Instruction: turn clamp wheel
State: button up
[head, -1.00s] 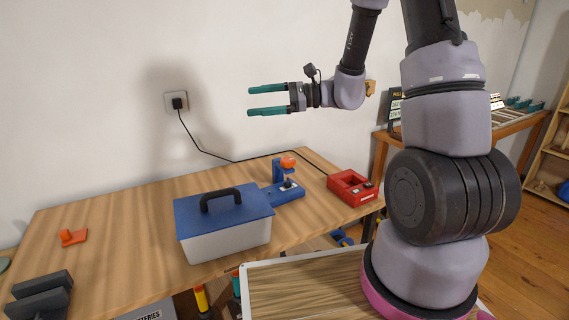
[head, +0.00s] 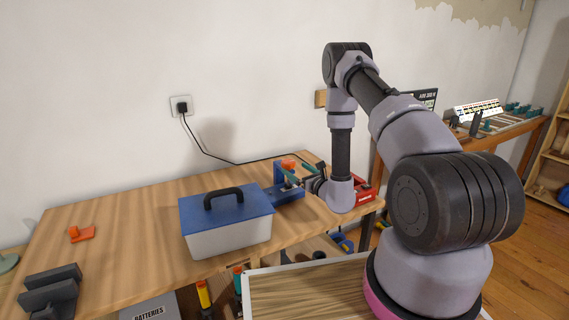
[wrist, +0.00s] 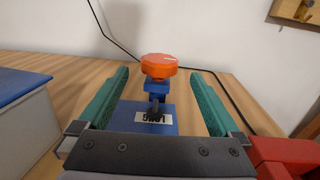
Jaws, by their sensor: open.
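The clamp wheel (wrist: 159,66) is an orange knob on top of a blue clamp (wrist: 157,104) with a label on its base. In the wrist view the wheel stands upright ahead of my gripper (wrist: 158,80), between the lines of its two green fingers. The fingers are apart and do not touch the wheel. In the head view my gripper (head: 302,174) is low over the bench, beside the clamp (head: 279,176).
A toolbox (head: 228,240) with a blue lid stands left of the clamp. A red device (head: 366,188) is at the right, partly hidden by my arm. A black cable (head: 205,150) runs from the wall socket behind the clamp. An orange piece (head: 82,234) lies far left.

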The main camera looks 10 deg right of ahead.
aim_at(284, 162)
jog(key=x, duration=0.8)
jog(key=shift+w+a, duration=0.15)
jog(key=shift+w, duration=0.15)
jog(key=c, duration=1.4)
